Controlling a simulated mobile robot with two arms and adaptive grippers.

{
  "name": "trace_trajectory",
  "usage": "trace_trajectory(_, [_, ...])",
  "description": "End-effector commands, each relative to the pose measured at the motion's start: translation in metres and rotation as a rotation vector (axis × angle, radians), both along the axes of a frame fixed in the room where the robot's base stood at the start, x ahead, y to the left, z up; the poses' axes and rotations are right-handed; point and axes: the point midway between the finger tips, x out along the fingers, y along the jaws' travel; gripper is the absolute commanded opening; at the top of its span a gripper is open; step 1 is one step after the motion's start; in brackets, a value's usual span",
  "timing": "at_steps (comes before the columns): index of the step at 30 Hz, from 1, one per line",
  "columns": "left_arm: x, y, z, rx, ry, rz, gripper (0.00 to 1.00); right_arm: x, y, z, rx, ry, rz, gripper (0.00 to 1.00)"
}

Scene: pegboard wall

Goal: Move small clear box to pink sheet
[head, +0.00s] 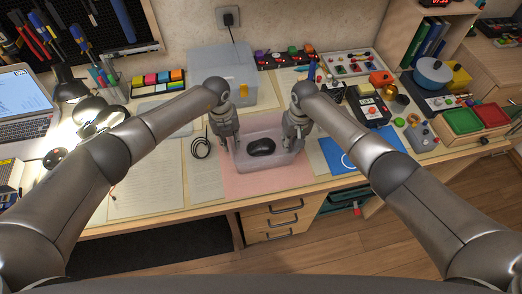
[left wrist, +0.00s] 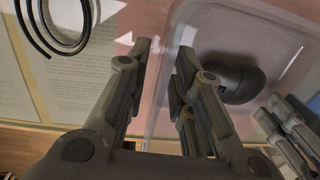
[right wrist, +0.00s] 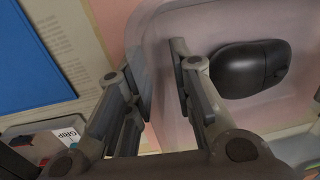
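The small clear box (head: 268,163) is over the pink sheet (head: 240,187) at the front middle of the desk, with a black mouse (head: 261,146) inside. I cannot tell whether its base touches the sheet. My left gripper (head: 234,146) is at the box's left wall; in the left wrist view its fingers (left wrist: 166,50) stand apart on either side of the wall (left wrist: 158,100). My right gripper (head: 291,146) is at the right wall; in the right wrist view its fingers (right wrist: 160,62) also straddle the wall with a gap. The mouse shows in both wrist views (left wrist: 232,80) (right wrist: 248,68).
A larger clear bin (head: 222,62) stands behind. A coiled black cable (head: 201,148) lies left of the box on papers (head: 145,185). A blue sheet (head: 345,150) lies to the right. Electronics, a blue pot (head: 434,72) and trays fill the right side.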

Motion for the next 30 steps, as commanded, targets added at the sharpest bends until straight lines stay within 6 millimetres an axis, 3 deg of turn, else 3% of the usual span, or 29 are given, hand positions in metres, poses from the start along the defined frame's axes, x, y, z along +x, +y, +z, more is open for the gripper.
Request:
trace_trajectory(9, [0.000, 0.000, 0.001, -0.001, 0.000, 0.000, 0.27, 0.000, 0.000, 0.000, 0.001, 0.000, 0.000, 0.27])
trace_trajectory(14, [0.001, 0.001, 0.013, -0.002, -0.002, 0.000, 0.27, 0.000, 0.000, 0.000, 0.001, 0.000, 0.000, 0.27])
trace_trajectory(24, [0.000, 0.005, 0.081, -0.001, -0.003, -0.002, 0.27, 0.000, 0.001, 0.000, 0.001, 0.000, 0.000, 0.27])
trace_trajectory(30, [-0.001, 0.007, 0.111, -0.001, -0.001, -0.001, 0.27, 0.000, 0.000, 0.000, 0.001, 0.000, 0.000, 0.27])
